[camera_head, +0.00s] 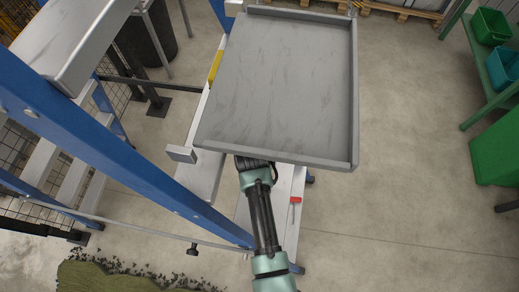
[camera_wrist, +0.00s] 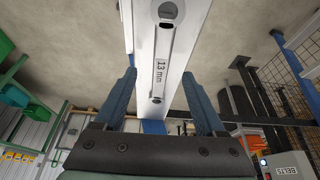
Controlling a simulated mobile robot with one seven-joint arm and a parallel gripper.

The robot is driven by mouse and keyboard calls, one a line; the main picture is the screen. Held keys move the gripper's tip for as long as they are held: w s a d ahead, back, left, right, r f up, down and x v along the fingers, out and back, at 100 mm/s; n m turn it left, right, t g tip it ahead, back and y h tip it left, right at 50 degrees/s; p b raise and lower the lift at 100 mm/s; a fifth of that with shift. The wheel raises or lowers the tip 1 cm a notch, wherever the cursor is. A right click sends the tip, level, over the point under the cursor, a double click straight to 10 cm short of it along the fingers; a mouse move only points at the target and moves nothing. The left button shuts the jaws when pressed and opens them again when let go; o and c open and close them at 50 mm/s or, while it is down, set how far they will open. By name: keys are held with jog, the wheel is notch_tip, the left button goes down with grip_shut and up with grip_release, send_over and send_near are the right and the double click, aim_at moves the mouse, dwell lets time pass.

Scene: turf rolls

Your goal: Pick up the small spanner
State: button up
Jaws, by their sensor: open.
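In the wrist view, a slim grey spanner shape (camera_wrist: 167,42) runs lengthwise along a pale panel or beam (camera_wrist: 143,50). A ring-like end shows near the top edge, and a "13 mm" label sits lower down. I cannot tell whether the shape lies on the panel or stands off it. My gripper (camera_wrist: 159,76) is open, with one dark blue finger on each side of the pale panel. Nothing is clearly held between the fingers. In the head view, the gripper is hidden under the grey tray, and the spanner does not show.
The large grey tray (camera_head: 280,151) covers the end of my arm in the head view. A red-handled tool (camera_head: 296,200) lies on the pale bench (camera_head: 288,225). A blue post (camera_head: 130,170) stands left of my arm. Green bins (camera_head: 489,27) stand at right; open floor lies between.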

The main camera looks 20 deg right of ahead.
jog(key=shift+x, duration=0.95)
jog(key=shift+r, duration=0.1)
grip_shut()
